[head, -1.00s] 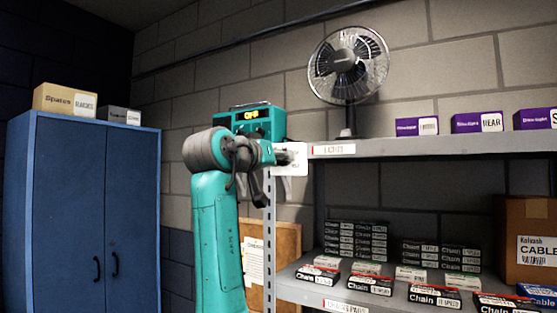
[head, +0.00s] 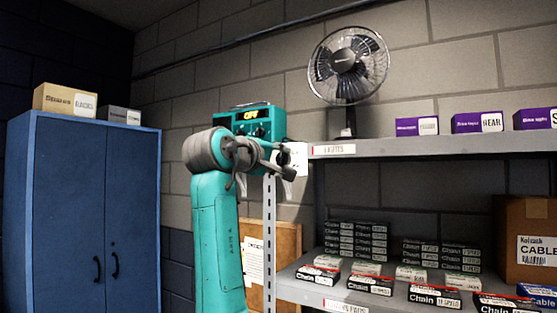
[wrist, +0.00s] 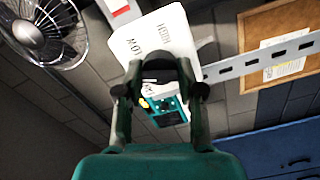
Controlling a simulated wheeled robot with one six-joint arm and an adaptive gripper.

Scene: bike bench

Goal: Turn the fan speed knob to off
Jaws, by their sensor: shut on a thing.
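The fan speed knob (wrist: 161,70) appears as a dark shape between my fingertips in the wrist view, mostly hidden by them. It sits at a white plate (wrist: 157,32) with HIGH and LOW lettering. In the head view the plate (head: 299,157) shows at the shelf's left end, partly behind my gripper (head: 286,161). My gripper is shut on the knob; it also shows in the wrist view (wrist: 160,84). The knob's pointer is not readable. The black fan (head: 348,65) stands upright on the upper shelf (head: 420,147).
A teal radio (head: 254,123) with a lit display reading OFF stands behind my arm. Purple boxes (head: 417,126) are on the upper shelf, chain boxes (head: 370,284) on the lower. A blue cabinet (head: 82,210) is at left. A corkboard (head: 287,245) leans below.

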